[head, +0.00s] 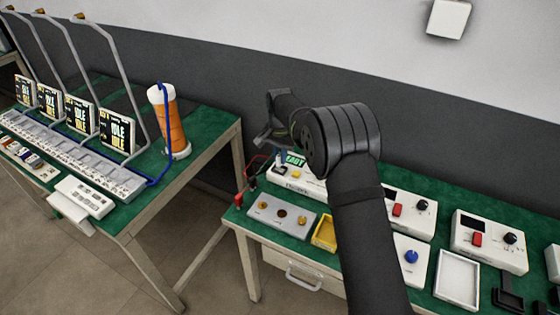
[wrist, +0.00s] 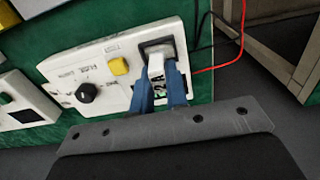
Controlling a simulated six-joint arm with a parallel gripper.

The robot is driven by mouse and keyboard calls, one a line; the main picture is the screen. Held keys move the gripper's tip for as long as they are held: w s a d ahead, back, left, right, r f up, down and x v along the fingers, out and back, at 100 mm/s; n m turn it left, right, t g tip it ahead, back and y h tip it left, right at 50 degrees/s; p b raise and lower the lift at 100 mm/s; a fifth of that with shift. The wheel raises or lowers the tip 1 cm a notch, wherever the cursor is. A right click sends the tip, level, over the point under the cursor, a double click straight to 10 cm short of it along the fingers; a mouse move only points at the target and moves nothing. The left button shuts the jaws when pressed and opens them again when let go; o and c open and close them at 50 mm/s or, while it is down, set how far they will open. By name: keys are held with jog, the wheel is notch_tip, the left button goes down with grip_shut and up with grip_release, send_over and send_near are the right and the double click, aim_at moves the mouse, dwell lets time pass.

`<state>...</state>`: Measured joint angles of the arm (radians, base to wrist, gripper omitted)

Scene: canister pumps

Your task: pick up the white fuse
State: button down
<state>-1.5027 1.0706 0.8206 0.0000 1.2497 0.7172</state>
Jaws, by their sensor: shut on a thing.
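The white fuse (wrist: 156,66) shows in the wrist view at the dark-framed slot of a white panel. My gripper (wrist: 158,84) has its two blue fingers shut on the fuse, one on each side. The fuse's far end is at the slot; I cannot tell whether it is still seated in it. The white panel (wrist: 120,72) also has a yellow button (wrist: 119,66) and a black knob (wrist: 87,92). In the head view the same unit (head: 299,180) shows a green-lit display, and my arm partly covers it. The fingertips are hard to make out there.
Red and black leads (wrist: 220,67) run beside the slot. A grey plate with brass sockets (head: 282,217) and a yellow tray (head: 324,233) lie in front of the unit. More white control boxes (head: 488,240) stand to the right. Another table (head: 205,130) with an orange canister (head: 170,125) is at left.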

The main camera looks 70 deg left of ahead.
notch_tip(320, 180, up, 2)
jog(key=shift+r, duration=0.1)
jog(key=w+d+r, duration=0.6)
jog(key=w+d, duration=0.1)
jog(key=w, duration=0.2)
jog(key=shift+w+r, duration=0.15)
jog(key=shift+w, duration=0.1)
